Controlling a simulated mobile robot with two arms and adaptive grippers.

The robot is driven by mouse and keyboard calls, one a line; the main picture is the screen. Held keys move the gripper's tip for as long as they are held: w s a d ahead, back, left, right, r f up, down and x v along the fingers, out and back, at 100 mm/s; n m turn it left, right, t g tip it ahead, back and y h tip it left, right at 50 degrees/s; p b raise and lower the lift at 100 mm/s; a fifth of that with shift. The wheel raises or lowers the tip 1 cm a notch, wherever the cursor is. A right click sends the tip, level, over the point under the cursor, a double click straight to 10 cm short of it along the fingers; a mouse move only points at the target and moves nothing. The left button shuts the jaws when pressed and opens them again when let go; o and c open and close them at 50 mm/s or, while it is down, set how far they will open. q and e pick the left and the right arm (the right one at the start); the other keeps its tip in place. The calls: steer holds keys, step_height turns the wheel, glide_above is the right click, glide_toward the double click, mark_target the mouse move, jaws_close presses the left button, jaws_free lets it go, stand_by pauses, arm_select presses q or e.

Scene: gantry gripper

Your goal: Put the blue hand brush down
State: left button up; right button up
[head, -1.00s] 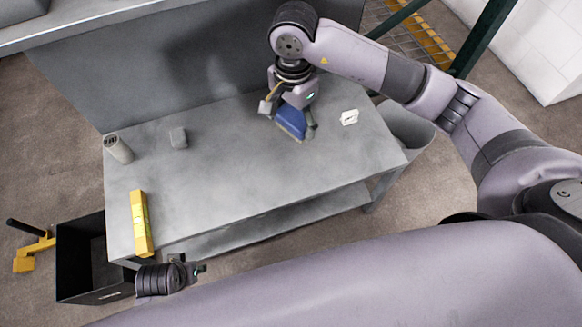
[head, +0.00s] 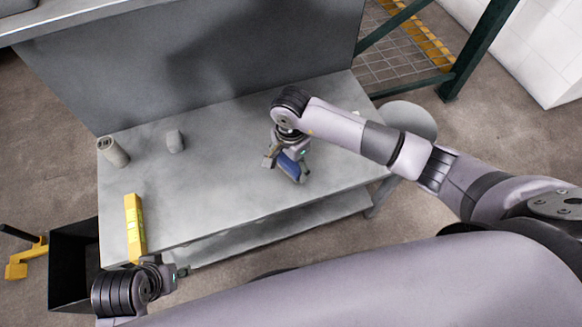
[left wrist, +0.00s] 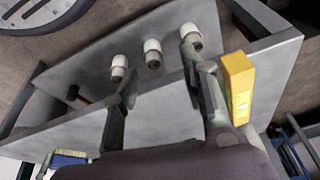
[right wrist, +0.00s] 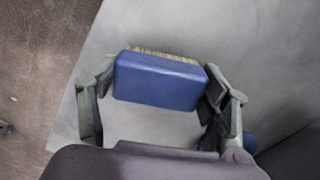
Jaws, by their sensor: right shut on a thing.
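The blue hand brush (head: 290,168) is in my right gripper (head: 286,165), over the right part of the grey table (head: 225,205). In the right wrist view the blue brush block (right wrist: 158,82) sits between the two fingers of my right gripper (right wrist: 160,95), with pale bristles along its far edge. I cannot tell whether the brush touches the tabletop. My left gripper (head: 183,271) is near the table's front left edge, and its spread, empty fingers show in the left wrist view (left wrist: 160,70).
A black crate (head: 72,262) stands on the floor at left. A grey bin (head: 408,119) stands at right. The table's middle is clear.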

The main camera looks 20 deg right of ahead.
mark_target(291, 163)
arm_select(q)
steer(key=shift+v, duration=0.9)
arm_select(e)
steer(key=shift+f, duration=1.2)
steer(key=shift+f, duration=0.1)
steer(key=o, duration=1.1)
steer(key=shift+b, duration=0.3)
arm_select(q)
steer(key=shift+r, duration=0.1)
arm_select(e)
steer(key=shift+r, duration=0.2)
arm_select(q)
steer(key=s+p+x, duration=0.1)
steer(key=p+x, duration=0.1)
steer(key=x, duration=0.6)
steer(key=shift+f+p, duration=0.3)
arm_select(e)
step_height(291, 163, up, 12)
steer(key=shift+f, duration=0.1)
